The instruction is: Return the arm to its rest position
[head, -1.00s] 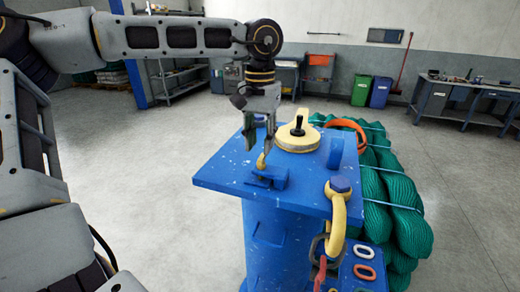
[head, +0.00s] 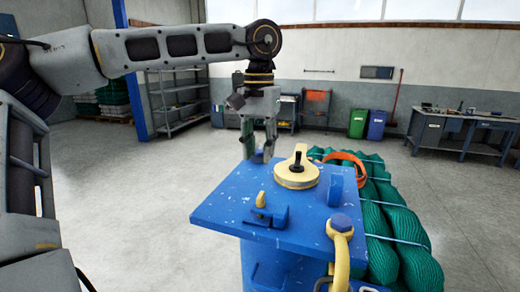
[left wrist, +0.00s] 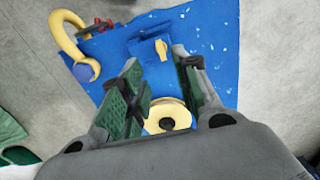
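My left arm reaches in from the left in the head view and bends down to my left gripper (head: 258,152). The gripper hangs above the far left part of the blue table top (head: 225,212), clear of it. Its two fingers are apart with nothing held between them; the left wrist view shows the gap between the green-padded fingers (left wrist: 158,58). A small yellow knob (head: 260,199) stands on a blue bracket (head: 268,216), nearer the camera than the gripper. The knob also shows in the left wrist view (left wrist: 161,47). My right gripper is not in view.
A yellow round wheel with a black handle (head: 297,171) sits on the table top. A yellow hook (head: 341,245) is at its near right corner. Green net bundles (head: 392,215) and an orange ring (head: 347,160) lie to the right. The floor on the left is clear.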

